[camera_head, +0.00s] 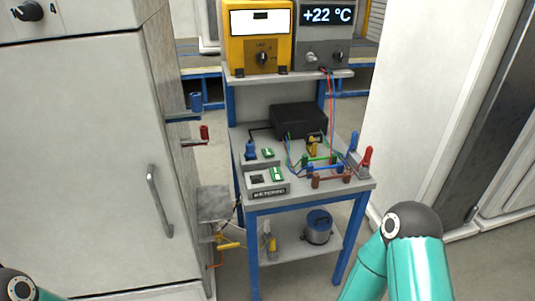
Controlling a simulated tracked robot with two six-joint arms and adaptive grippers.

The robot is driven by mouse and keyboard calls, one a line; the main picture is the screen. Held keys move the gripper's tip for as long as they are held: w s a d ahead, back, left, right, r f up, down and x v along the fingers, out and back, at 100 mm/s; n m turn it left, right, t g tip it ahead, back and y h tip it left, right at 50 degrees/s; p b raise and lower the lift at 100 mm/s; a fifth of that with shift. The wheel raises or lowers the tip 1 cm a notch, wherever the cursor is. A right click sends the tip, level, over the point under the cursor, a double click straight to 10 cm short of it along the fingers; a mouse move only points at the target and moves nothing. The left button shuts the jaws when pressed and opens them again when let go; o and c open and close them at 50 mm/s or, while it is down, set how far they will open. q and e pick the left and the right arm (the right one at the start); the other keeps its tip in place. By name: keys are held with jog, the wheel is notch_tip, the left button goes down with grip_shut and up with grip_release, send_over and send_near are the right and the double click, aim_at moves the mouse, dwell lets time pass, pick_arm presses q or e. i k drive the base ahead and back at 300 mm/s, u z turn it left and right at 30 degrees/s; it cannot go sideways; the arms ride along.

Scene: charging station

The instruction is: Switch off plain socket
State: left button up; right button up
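Two small socket units stand at the left of the bench top. The front one is a grey box (265,188) with an empty dark square inset, a green-and-white switch (277,174) and a dark label on its front. Behind it is a second unit with a blue plug-like piece (250,150) and a green-and-white switch (267,153). The view does not show clearly which is the plain socket, nor which way the switches are tipped. Neither of my grippers is in view; only arm parts show at the bottom left and bottom right.
The blue-legged bench (365,187) also carries a black box (299,119), coloured clamps with wires, and blue and red handles at right. A yellow device (261,40) and a +22 °C display (326,17) sit on the upper shelf. A grey cabinet (75,150) stands close at left.

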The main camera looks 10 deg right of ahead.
aim_at(268, 152)
jog(key=u, duration=0.55)
jog(key=k, duration=1.35)
jog(key=u, duration=0.35)
jog(key=i, duration=0.4)
jog(key=z, duration=0.8)
jog(key=i, duration=1.4)
jog(key=u, duration=0.35)
